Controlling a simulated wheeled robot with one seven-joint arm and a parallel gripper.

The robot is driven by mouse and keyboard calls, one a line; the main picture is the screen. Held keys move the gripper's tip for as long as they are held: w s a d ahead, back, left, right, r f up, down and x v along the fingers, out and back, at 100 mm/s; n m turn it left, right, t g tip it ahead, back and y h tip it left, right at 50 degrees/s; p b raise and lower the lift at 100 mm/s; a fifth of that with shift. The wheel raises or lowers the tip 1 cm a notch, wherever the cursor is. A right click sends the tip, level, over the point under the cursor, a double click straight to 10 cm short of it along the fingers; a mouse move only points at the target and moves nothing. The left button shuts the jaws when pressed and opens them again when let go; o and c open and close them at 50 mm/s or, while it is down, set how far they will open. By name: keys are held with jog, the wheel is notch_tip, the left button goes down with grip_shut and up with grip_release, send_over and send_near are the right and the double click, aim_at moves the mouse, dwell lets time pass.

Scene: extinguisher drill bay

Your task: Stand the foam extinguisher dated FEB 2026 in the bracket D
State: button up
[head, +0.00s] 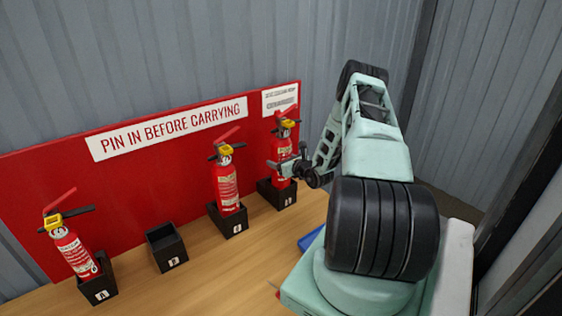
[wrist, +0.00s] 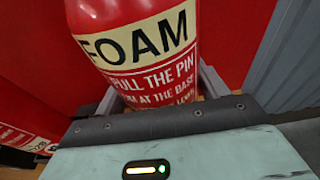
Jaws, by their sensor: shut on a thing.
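My gripper (head: 287,168) is shut on the rightmost red extinguisher (head: 281,148), around its body. In the wrist view this extinguisher (wrist: 135,50) fills the space between the jaws, and its label reads FOAM and PULL THE PIN. Its date does not show. It stands upright in or just over the rightmost black bracket (head: 278,196); I cannot tell if its base is fully down. The second bracket from the left (head: 166,248) is empty. The bracket letters are small; the leftmost bracket (head: 98,283) looks like A, the others I cannot read surely.
One extinguisher (head: 73,252) stands tilted in the leftmost bracket. Another extinguisher (head: 227,185) stands in the third bracket (head: 229,221). A red board (head: 130,190) rises behind the brackets. A blue object (head: 310,239) lies on the wooden bench (head: 215,275) beside my arm.

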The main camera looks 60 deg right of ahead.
jog(key=shift+w+d+f+b, duration=0.1)
jog(key=shift+f+b, duration=0.45)
jog(key=shift+b, duration=0.1)
dwell(0.5)
jog(key=o, duration=1.4)
jog(key=shift+o, duration=0.7)
jog(key=b+v, duration=0.4)
jog(key=v, duration=1.3)
jog(key=shift+s+b, duration=0.25)
jog(key=shift+b, duration=0.15)
